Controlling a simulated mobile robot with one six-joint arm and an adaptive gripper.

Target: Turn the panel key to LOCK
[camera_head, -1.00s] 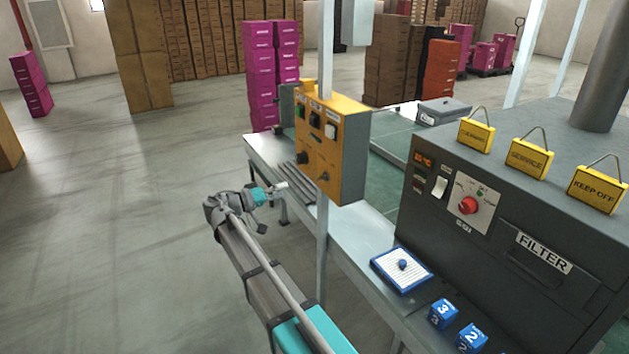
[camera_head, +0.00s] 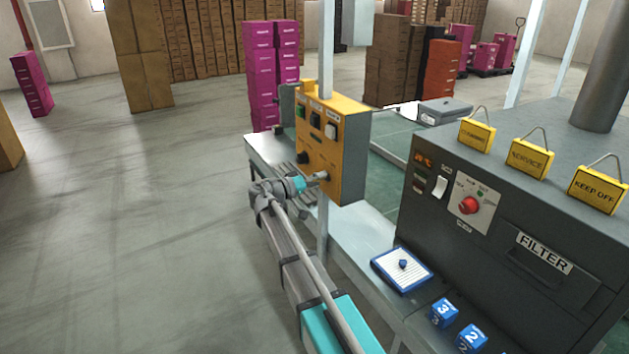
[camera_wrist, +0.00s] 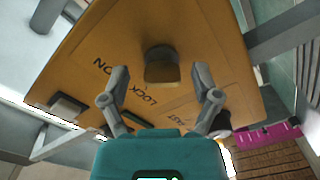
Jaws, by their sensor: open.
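The yellow-orange control panel (camera_head: 352,140) is mounted on a post at the conveyor. In the wrist view, the panel face (camera_wrist: 210,50) fills the upper part, with printed ON and LOCK labels. The brownish key (camera_wrist: 162,70) stands out from it, its broad end facing the camera. My gripper (camera_wrist: 161,76) is open, one finger on each side of the key, with a visible gap to it on both sides. In the head view, my gripper (camera_head: 316,180) is at the panel's lower part and largely hides the key.
The panel also carries a black knob (camera_head: 303,158) and several push buttons above. The grey machine (camera_head: 490,220) with a red knob stands at the right. A blue-framed pad (camera_head: 388,272) and blue numbered cubes (camera_head: 443,313) lie in front of it.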

